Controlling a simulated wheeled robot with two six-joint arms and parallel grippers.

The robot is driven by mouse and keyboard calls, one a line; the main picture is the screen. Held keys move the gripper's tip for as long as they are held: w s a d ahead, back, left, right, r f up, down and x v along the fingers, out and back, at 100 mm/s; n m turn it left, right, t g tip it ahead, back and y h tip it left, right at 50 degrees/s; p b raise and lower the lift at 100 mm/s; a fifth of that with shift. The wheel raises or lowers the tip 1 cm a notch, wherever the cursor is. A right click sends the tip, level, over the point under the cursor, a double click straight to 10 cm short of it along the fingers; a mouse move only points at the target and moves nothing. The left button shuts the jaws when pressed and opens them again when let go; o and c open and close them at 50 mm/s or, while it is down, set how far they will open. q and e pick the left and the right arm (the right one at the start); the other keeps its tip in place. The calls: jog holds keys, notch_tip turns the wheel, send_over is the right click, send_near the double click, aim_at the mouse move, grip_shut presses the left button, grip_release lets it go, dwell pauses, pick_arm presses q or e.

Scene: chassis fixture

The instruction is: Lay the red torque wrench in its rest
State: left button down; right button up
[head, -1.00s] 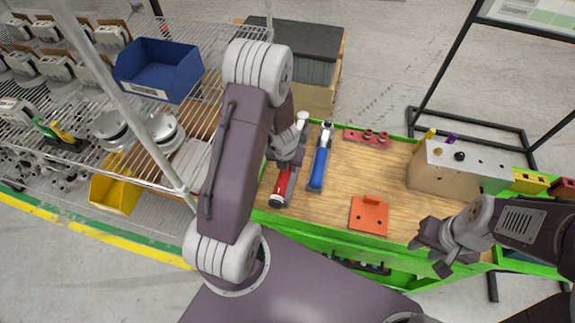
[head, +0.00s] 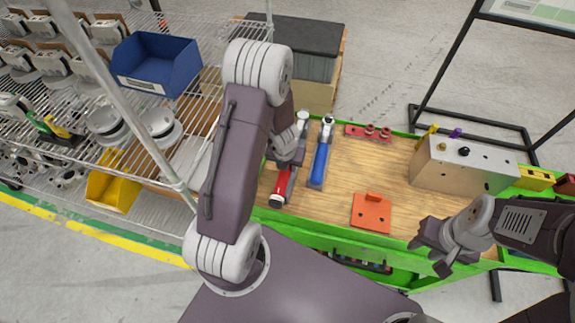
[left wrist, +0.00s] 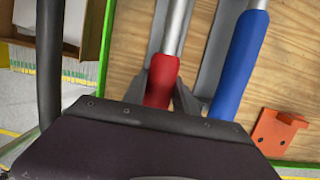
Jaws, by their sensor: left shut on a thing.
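The red torque wrench (head: 283,187) lies along the left part of the wooden bench top, red handle toward me. My left gripper (head: 285,158) is shut on it, and my left arm hides part of it. In the left wrist view the fingers (left wrist: 162,97) sit on both sides of the red handle (left wrist: 163,75). A grey rest (left wrist: 153,38) shows along the wrench's left side; I cannot tell whether the wrench touches it. A blue torque wrench (head: 319,165) lies to the right, along another grey rest (left wrist: 213,60). My right gripper (head: 437,252) is open and empty near the bench's front edge.
An orange block (head: 371,213) sits mid-bench, and a red piece with knobs (head: 368,133) lies at the back. A metal box (head: 462,168) stands at the right. A wire shelf with a blue bin (head: 157,65) and a yellow bin (head: 112,192) is at the left.

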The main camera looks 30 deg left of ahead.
pick_arm(q)
jog(key=c, duration=1.2)
grip_release()
jog(key=o, duration=0.3)
jog(key=shift+r, duration=0.1)
notch_tip(320, 180, up, 9)
jog(key=p, duration=0.9)
jog(key=shift+r, duration=0.15)
jog(key=shift+f, duration=0.2)
